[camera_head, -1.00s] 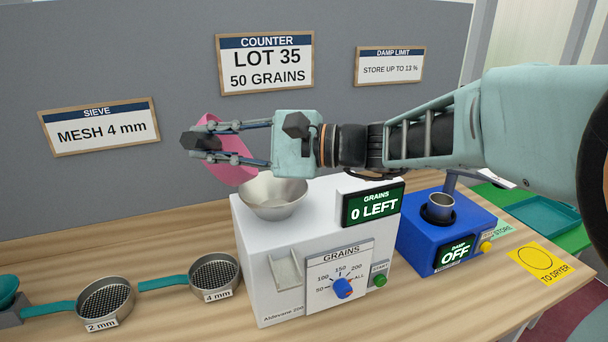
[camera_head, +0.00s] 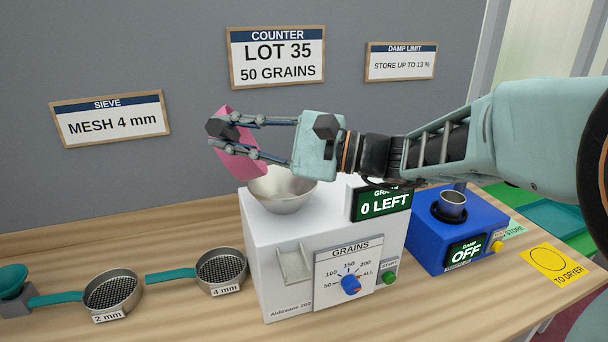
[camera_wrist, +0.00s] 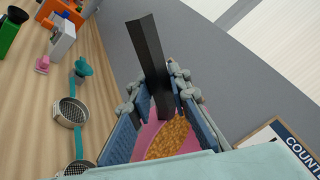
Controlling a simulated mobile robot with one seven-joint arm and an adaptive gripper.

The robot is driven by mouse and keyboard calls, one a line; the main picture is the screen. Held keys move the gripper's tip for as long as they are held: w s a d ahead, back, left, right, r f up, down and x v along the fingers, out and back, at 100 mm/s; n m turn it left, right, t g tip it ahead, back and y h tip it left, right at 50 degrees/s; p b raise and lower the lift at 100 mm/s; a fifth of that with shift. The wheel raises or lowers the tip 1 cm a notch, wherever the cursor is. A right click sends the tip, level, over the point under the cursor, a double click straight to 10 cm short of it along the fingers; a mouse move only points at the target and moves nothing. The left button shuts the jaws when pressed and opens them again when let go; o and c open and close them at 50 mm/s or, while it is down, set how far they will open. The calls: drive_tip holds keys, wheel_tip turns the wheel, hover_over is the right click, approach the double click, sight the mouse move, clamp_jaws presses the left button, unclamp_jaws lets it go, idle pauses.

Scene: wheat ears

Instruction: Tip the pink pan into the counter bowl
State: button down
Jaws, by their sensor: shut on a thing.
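My gripper (camera_head: 222,139) is shut on the pink pan (camera_head: 240,158), holding it in the air just above the counter bowl. The pan is tilted steeply in the head view. In the wrist view, the pink pan (camera_wrist: 152,138) lies between the fingers and golden grains (camera_wrist: 168,138) show in it. The inside of the bowl is hardly visible. The counter display (camera_head: 384,204) reads 0 LEFT.
The counter dial (camera_head: 350,285) points low left of centre. The blue damp meter (camera_head: 450,235) stands to the right, reading OFF. Two sieves, 2 mm (camera_head: 112,293) and 4 mm (camera_head: 221,268), lie to the left. The wall signs (camera_head: 276,57) are behind my gripper.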

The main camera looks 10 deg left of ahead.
drive_tip(key=shift+w+d+r+m+y+b, duration=0.25)
drive_tip(key=shift+d+y+b, duration=0.25)
drive_tip(key=shift+b, duration=0.15)
drive_tip(key=shift+w+d+r+m+y+b, duration=0.15)
drive_tip(key=shift+w+d+m+y+b, duration=0.1)
drive_tip(key=shift+d+y+b, duration=0.3)
drive_tip(key=d+b, duration=0.1)
drive_tip(key=w+d+y, duration=0.1)
drive_tip(key=d+m+b, duration=0.1)
drive_tip(key=shift+w+d+r+t+b, duration=0.2)
drive_tip(key=shift+w+r+t+b, duration=0.1)
drive_tip(key=shift+t, duration=0.1)
idle(0.5)
drive_tip(key=shift+w+d+m+y+b, duration=0.25)
drive_tip(key=shift+d+m+y+b, duration=0.25)
drive_tip(key=shift+d+y+b, duration=0.2)
drive_tip(key=shift+w+d+m+t+y+b, duration=0.25)
drive_tip(key=shift+d+m+t+y+b, duration=0.2)
drive_tip(key=shift+d, duration=0.1)
drive_tip(key=shift+w+d+m+t+y+b, duration=0.2)
drive_tip(key=shift+d+m+t+y+b, duration=0.15)
drive_tip(key=shift+d+t, duration=0.15)
idle(0.5)
